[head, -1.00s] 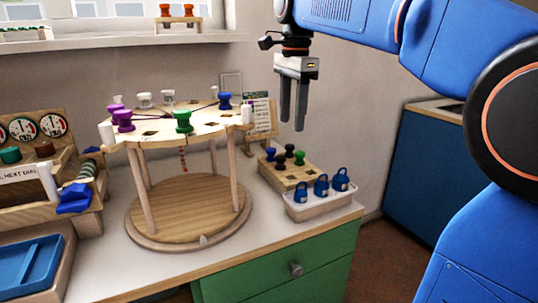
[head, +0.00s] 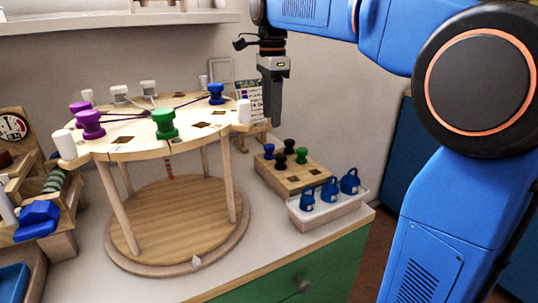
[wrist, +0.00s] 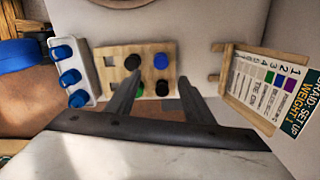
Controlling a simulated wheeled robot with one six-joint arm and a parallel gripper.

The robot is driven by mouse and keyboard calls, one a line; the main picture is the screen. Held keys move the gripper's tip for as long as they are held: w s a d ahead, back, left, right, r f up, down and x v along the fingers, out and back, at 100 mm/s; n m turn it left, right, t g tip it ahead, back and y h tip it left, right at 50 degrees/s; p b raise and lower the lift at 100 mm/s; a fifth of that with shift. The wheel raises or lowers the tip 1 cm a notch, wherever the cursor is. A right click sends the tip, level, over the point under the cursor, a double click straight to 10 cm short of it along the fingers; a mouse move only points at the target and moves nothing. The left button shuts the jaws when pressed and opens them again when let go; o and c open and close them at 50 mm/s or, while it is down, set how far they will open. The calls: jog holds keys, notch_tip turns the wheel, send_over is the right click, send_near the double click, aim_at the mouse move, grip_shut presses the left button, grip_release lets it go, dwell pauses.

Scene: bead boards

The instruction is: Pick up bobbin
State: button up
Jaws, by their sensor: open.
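Several bobbins stand upright in a wooden block (head: 262,176) at the counter's right: blue (head: 268,151), black (head: 290,145), green (head: 302,156) and another black (head: 280,161). In the wrist view the block (wrist: 111,75) shows between and beyond my fingers, with black (wrist: 132,62) and blue (wrist: 161,60) bobbins clear; the green one is partly hidden by a finger. More bobbins stand on the round raised board (head: 140,147): green (head: 164,125), blue (head: 216,94), purple (head: 90,124) and white ones. My gripper (head: 274,122) is open and empty, above and behind the block.
A white tray (head: 325,215) with blue weights stands in front of the block. A printed card on a wooden stand (wrist: 268,85) is close to my gripper. The round board on legs stands left of the block. A wooden rack with a dial is at far left.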

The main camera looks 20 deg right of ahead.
aim_at(270, 145)
notch_tip(270, 145, down, 11)
jog(key=shift+a+r, duration=0.1)
jog(key=shift+a, duration=0.05)
jog(key=c, duration=1.1)
